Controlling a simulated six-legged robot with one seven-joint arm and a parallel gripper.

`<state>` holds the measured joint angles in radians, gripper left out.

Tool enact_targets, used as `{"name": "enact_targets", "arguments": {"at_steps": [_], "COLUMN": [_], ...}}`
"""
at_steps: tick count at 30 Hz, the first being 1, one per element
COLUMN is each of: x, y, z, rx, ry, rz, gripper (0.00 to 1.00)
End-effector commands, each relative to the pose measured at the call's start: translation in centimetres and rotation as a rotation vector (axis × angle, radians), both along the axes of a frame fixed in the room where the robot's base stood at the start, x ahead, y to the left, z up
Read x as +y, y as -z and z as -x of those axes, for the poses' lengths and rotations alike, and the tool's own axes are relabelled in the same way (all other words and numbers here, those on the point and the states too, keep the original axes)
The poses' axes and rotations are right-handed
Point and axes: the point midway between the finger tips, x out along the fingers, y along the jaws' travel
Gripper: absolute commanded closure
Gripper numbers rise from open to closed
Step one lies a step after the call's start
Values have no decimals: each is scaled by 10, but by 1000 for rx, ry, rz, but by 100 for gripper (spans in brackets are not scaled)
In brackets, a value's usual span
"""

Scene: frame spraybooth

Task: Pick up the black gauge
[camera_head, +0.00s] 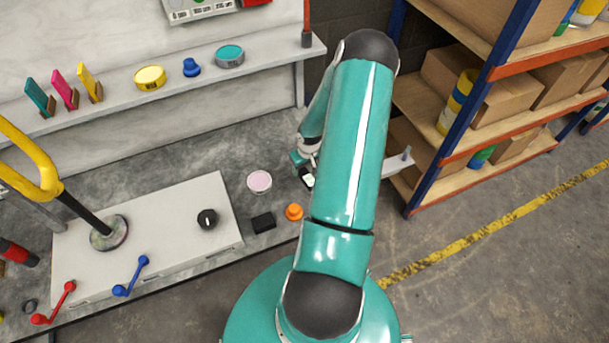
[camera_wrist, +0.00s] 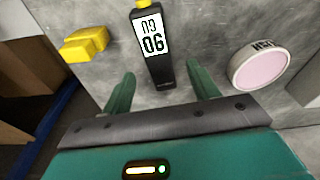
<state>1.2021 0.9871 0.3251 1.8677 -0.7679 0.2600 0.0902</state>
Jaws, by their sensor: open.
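The black gauge (camera_wrist: 158,72) is a slim dark block with a white label of large black digits and a yellow tip at the top edge of the wrist view. In the head view its small dark body with a white patch (camera_head: 307,178) shows on the grey bench, beside my arm. My gripper (camera_wrist: 160,70) is open, with its two green fingers apart. In the wrist view the lower end of the gauge appears between the fingertips; I cannot tell the height gap. In the head view my gripper (camera_head: 304,160) is partly hidden by my arm.
A pink-topped round tin (camera_wrist: 262,68) lies right of the gauge in the wrist view, and a yellow block (camera_wrist: 86,44) left of it. In the head view an orange knob (camera_head: 294,212) and a black box (camera_head: 263,222) are nearby. Shelving (camera_head: 470,90) stands to the right.

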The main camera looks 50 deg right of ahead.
Motion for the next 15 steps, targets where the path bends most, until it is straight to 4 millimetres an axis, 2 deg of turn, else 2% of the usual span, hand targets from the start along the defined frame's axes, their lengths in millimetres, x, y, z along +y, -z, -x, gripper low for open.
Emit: {"name": "enact_targets", "arguments": {"at_steps": [7, 15], "x": [-3, -4], "y": [36, 44], "z": [-5, -6], "rx": [0, 0], "ry": [-1, 0], "rz": [-2, 0], "gripper": [40, 40]}}
